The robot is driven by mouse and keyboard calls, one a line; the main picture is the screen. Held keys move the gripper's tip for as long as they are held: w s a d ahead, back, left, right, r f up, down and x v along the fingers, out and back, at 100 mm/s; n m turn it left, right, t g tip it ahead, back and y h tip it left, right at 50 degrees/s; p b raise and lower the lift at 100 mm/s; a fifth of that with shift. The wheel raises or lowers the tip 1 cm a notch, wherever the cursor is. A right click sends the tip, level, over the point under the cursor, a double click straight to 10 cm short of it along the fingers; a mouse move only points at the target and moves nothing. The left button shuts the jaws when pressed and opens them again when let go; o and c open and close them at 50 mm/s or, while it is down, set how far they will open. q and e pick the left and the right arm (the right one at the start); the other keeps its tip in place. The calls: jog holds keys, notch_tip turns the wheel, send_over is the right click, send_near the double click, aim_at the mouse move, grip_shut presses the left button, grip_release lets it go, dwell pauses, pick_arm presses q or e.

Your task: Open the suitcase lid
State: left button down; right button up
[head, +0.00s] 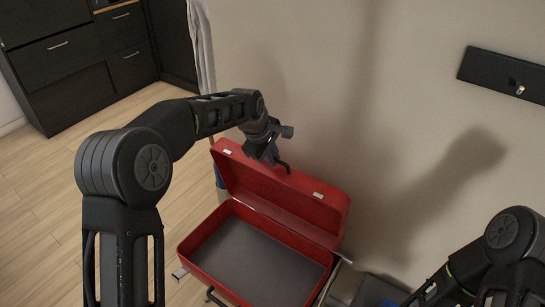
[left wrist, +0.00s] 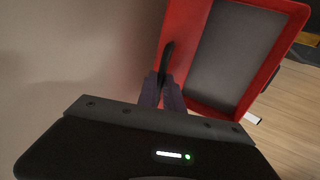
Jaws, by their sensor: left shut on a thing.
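The red suitcase stands open, with its lid (head: 300,205) raised and tilted back toward the wall. The base (head: 195,243) shows a bare dark grey inside. My left gripper (head: 270,155) is at the lid's upper edge, shut on a black lid handle (head: 284,166). In the left wrist view my fingers (left wrist: 162,92) close around this black handle (left wrist: 168,54), beside the red suitcase edge (left wrist: 183,28). My right arm shows at the lower right of the head view, but its gripper is not in view.
A beige wall (head: 400,120) is close behind the lid. A black wall-mounted plate (head: 500,75) is at the upper right. Dark cabinets (head: 75,60) stand at the far left. The wooden floor (head: 50,190) left of the suitcase is clear.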

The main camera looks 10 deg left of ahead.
pick_arm(q)
jog(key=c, duration=1.5)
grip_release()
jog(key=shift+r, duration=0.1)
jog(key=b+v, duration=0.1)
jog(key=v, duration=0.6)
jog(key=shift+s+r, duration=0.2)
jog(key=shift+r, duration=0.05)
jog(key=shift+a, duration=0.1)
